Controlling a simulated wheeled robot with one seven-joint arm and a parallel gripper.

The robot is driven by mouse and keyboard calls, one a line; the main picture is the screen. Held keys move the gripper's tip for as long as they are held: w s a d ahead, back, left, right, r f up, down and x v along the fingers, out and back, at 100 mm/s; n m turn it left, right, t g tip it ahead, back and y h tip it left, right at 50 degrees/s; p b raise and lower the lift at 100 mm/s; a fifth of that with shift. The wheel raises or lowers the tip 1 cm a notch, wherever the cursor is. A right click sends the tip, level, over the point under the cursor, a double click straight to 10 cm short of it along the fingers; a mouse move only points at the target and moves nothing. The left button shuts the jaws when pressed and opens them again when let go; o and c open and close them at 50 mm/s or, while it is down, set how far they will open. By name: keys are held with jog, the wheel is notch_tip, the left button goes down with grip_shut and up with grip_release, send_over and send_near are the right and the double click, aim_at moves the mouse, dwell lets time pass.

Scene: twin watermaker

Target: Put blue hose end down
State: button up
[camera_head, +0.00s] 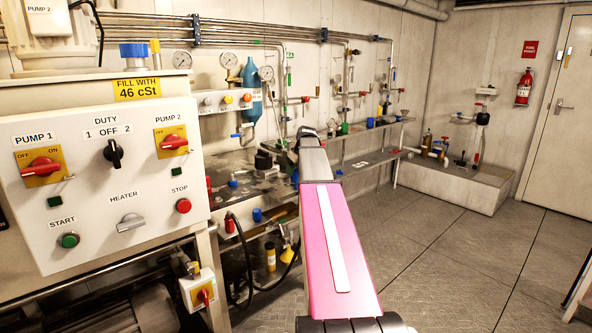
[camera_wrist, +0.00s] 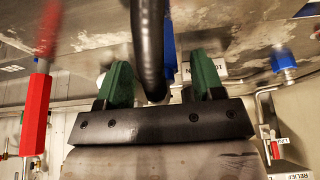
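In the wrist view my gripper (camera_wrist: 162,82) has two green fingers standing apart. A thick black hose (camera_wrist: 149,45) passes between them, with visible gaps to both fingers. A blue part (camera_wrist: 169,48) shows just behind the hose, beside the right finger. It may be the blue hose end, but the hose hides most of it. In the head view my pink arm reaches towards the workbench, and the gripper's fingers cannot be made out there.
The wrist view shows a red fitting (camera_wrist: 35,112) at left and a blue fitting (camera_wrist: 284,60) at right. In the head view a control panel (camera_head: 105,178) stands close at left. A bench (camera_head: 352,166) with piping runs along the wall. The floor (camera_head: 450,255) at right is clear.

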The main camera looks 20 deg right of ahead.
jog(key=v, duration=1.2)
jog(key=shift+r, duration=0.15)
dwell(1.2)
